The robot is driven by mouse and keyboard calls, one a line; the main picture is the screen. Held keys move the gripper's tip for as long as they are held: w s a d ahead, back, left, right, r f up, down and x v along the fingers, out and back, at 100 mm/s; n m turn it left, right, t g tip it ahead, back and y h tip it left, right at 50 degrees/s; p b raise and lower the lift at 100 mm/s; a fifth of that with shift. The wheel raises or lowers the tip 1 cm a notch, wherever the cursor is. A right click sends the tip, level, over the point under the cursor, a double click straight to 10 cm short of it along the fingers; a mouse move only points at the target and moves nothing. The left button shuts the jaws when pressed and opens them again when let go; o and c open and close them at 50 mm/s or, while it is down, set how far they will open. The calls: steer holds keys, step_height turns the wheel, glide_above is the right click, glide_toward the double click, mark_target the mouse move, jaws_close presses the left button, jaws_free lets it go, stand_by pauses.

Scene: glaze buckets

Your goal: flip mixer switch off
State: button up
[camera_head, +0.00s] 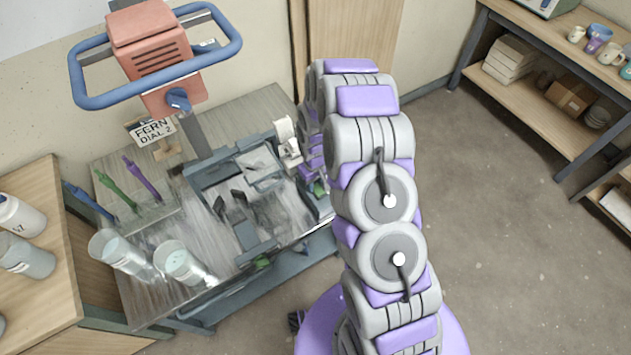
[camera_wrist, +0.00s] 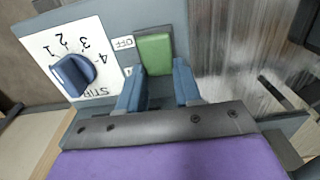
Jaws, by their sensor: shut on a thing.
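The mixer has an orange head (camera_head: 152,58) with a blue ring-shaped bar around it, standing at the back of a grey bench in the head view. In the wrist view a green rocker switch (camera_wrist: 153,57) sits on a grey panel beside a white label reading OFF (camera_wrist: 123,43). My gripper (camera_wrist: 159,86) has its two blue fingers on either side of the switch's near end, shut on it. The lower part of the switch is partly hidden by the fingers. I cannot tell which way the switch is tipped. In the head view my arm hides the gripper.
A blue dial (camera_wrist: 73,75) with numbers and STIR lettering is left of the switch. On the bench are a sign reading FERN DIAL 2 (camera_head: 152,130), two clear buckets (camera_head: 118,250) and several coloured handles (camera_head: 142,180). Shelves (camera_head: 545,110) stand right; the floor between is clear.

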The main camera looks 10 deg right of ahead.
steer(key=shift+c, duration=0.9)
steer(key=shift+s+d+t+y+p, duration=0.1)
steer(key=shift+s+t+y+p, duration=0.3)
steer(key=shift+t, duration=0.4)
steer(key=shift+s+r+t+p, duration=0.2)
steer(key=shift+t+p, duration=0.1)
steer(key=shift+t, duration=0.8)
steer(key=o, duration=1.1)
steer(key=shift+c, duration=0.2)
steer(key=shift+d+r, duration=0.1)
steer(key=p+v, duration=0.2)
steer(key=v, duration=1.5)
steer(key=shift+d+p, duration=0.3)
